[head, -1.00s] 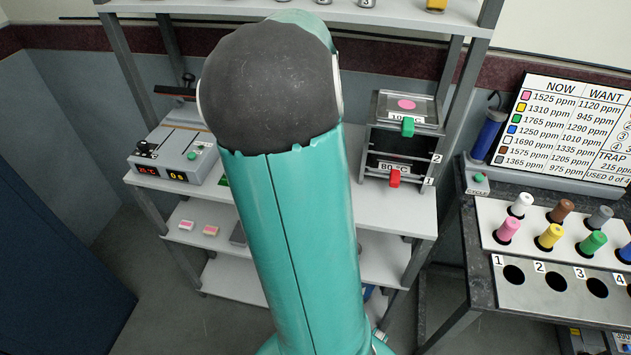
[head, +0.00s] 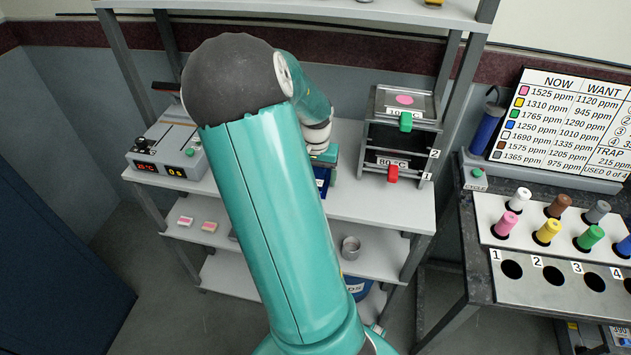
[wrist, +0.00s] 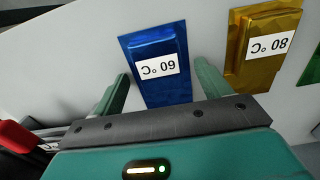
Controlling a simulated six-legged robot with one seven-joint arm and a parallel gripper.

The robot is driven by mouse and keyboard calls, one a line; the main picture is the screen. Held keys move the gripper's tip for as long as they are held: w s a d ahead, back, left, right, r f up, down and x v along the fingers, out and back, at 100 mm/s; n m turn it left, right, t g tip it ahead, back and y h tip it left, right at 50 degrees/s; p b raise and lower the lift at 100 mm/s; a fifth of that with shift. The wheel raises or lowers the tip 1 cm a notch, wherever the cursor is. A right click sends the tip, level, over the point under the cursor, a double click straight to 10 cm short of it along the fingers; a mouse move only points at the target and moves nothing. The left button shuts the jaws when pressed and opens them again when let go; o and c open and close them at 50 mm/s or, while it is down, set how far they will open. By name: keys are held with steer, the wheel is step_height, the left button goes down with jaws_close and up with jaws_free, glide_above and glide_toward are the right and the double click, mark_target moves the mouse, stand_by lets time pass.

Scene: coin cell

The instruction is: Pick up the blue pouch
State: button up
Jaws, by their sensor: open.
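The blue pouch (wrist: 160,75) lies on the pale shelf in the wrist view, with a white label reading 60 °C upside down. My gripper (wrist: 163,88) is open, with one green finger on each side of the pouch's near end. I cannot tell whether the fingers touch it. In the head view a dark blue part of the pouch (head: 321,180) shows beside my gripper (head: 324,158) on the middle shelf; my arm hides much of that area.
A gold pouch (wrist: 262,45) labelled 80 °C lies close to the right of the blue one, with a green pouch (wrist: 312,70) at the edge. A two-level rack (head: 400,135) stands right on the shelf, and a control box (head: 168,145) stands left.

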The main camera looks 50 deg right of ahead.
steer(key=c, duration=1.1)
steer(key=shift+w+r, duration=0.1)
steer(key=shift+r, duration=0.35)
step_height(320, 180, up, 2)
steer(key=shift+r, duration=0.1)
steer(key=shift+s+a+r, duration=1.4)
steer(key=shift+a+r, duration=0.25)
steer(key=shift+a, duration=0.2)
steer(key=shift+s+a+r, duration=1.45)
steer(key=shift+a+r, duration=0.2)
steer(key=shift+a, duration=0.25)
steer(key=shift+s+a+r, duration=1.4)
steer(key=shift+a+r, duration=0.25)
steer(key=shift+a, duration=0.2)
